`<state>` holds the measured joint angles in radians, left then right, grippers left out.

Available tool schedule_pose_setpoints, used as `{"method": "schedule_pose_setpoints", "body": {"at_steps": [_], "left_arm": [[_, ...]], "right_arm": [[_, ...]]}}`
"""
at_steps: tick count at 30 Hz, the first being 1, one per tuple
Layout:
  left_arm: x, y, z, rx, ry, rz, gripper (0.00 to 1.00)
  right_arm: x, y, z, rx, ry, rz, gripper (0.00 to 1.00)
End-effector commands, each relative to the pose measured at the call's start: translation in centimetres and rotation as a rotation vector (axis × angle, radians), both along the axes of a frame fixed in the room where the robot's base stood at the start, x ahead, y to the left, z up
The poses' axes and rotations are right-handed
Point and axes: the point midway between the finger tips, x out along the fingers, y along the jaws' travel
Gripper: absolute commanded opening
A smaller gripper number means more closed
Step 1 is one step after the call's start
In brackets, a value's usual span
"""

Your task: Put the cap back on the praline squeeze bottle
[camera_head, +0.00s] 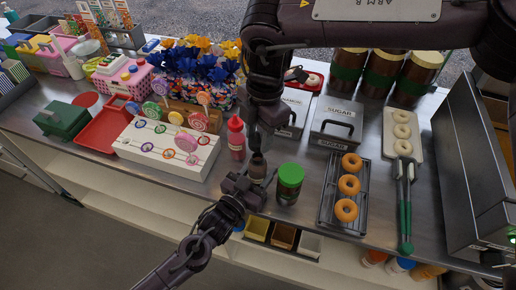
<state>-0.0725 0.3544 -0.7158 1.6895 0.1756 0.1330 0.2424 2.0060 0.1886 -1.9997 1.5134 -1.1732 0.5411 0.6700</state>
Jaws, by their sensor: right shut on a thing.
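The brown praline squeeze bottle (257,170) stands at the front of the steel counter, between the red squeeze bottle and the green-lidded jar. My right gripper (257,146) comes down from above, right over the bottle's top. It is shut on what looks like the bottle's cap, mostly hidden between the fingers. I cannot tell whether the cap touches the bottle. My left gripper (249,186) reaches in from the lower left and is at the bottle's lower part. Its fingers are dark and partly hidden, so I cannot tell whether they grip it.
A red squeeze bottle (236,140) stands close at left, and a green-lidded jar (289,183) close at right. A white lollipop stand (150,150) is further left. A rack of doughnuts (327,207) lies right. Small bins (282,236) hang at the front edge.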

Motion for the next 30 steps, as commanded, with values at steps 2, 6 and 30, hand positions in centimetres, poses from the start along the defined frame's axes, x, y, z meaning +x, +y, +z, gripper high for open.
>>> {"method": "schedule_pose_setpoints", "body": {"at_steps": [2,6,30], "left_arm": [[0.0,0.0,0.0,-0.001,-0.001,0.0,0.06],[0.0,0.0,0.0,-0.001,-0.001,0.0,0.06],[0.0,0.0,0.0,0.0,0.0,0.0,0.06]], "right_arm": [[0.0,0.0,-1.3,0.0,0.003,-0.001,0.16],[0.0,0.0,-2.3,0.0,0.0,0.0,0.16],[0.0,0.0,-3.8,0.001,0.0,0.005,0.16]]}}
